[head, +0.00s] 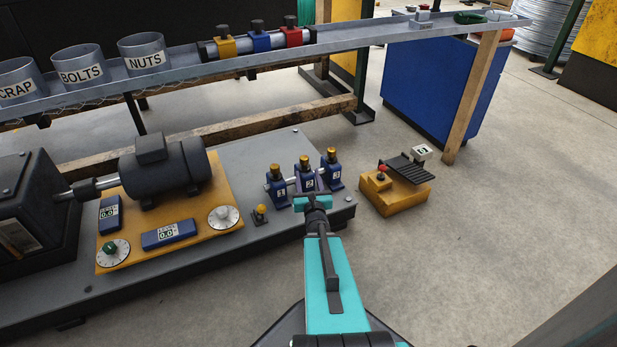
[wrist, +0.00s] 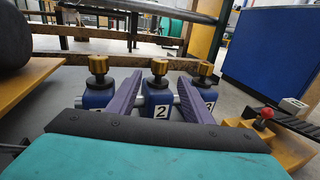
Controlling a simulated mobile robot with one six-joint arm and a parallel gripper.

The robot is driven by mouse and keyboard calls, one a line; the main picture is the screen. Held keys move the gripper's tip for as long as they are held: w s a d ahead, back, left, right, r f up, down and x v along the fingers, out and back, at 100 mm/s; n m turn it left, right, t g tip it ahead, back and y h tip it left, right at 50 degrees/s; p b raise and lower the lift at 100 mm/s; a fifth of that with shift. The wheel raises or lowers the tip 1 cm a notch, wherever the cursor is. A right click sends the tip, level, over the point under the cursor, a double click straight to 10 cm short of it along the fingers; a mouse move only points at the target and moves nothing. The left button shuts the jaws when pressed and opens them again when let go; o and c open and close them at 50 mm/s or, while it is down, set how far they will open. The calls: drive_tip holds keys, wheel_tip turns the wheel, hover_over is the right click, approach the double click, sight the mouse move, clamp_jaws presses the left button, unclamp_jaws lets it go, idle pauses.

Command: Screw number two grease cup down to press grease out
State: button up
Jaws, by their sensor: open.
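The number two grease cup (head: 304,162) is the middle one of three blue cups with brass caps on the grey base plate. In the wrist view its brass cap (wrist: 159,68) stands upright above a blue body with a "2" label. My gripper (wrist: 159,84) is open, with one purple finger on each side of the cup's body. The fingers sit below the brass cap, and I cannot tell whether they touch the cup. Cup one (wrist: 98,66) is to the left and cup three (wrist: 204,72) to the right, partly hidden by the right finger.
A motor (head: 165,170) on a yellow plate stands to the left. A small yellow knob (head: 261,209) is left of my gripper. A yellow pedal unit (head: 395,195) with a red knob is on the floor at right. A shelf rail (head: 350,36) runs behind.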

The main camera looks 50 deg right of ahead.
drive_tip(key=w+a+r+m+g+y+p, duration=0.2)
drive_tip(key=w+a+r+m+y+p, duration=0.1)
drive_tip(key=a+p, duration=0.6)
drive_tip(key=w+a+r+m+g+y+p, duration=0.1)
drive_tip(key=w+a+r+m+y+p, duration=0.15)
drive_tip(key=a+p, duration=0.65)
drive_tip(key=s+a+r+m+g+y+p, duration=0.1)
drive_tip(key=s+a+m+g+y+p, duration=0.15)
drive_tip(key=a+p, duration=0.35)
drive_tip(key=s+a+r+m+g+y+p, duration=0.1)
drive_tip(key=s+a+m+g+p, duration=0.15)
drive_tip(key=a+m+p, duration=0.4)
drive_tip(key=s+a+r+m+g+p, duration=0.3)
drive_tip(key=s+a+r+p, duration=0.3)
drive_tip(key=s+p, duration=0.3)
drive_tip(key=s+a+r+m+g+y+p, duration=0.1)
drive_tip(key=s+a+r+m+g+p, duration=0.3)
drive_tip(key=s+p, duration=0.5)
drive_tip(key=s+a+r+m+g+y+p, duration=0.1)
drive_tip(key=s+a+r+m+g+p, duration=0.3)
drive_tip(key=s+a+r+m+p, duration=0.2)
drive_tip(key=s+a+r+p, duration=0.2)
drive_tip(key=s+r+p, duration=0.1)
drive_tip(key=shift+r, duration=0.2)
drive_tip(key=shift+m, duration=0.25)
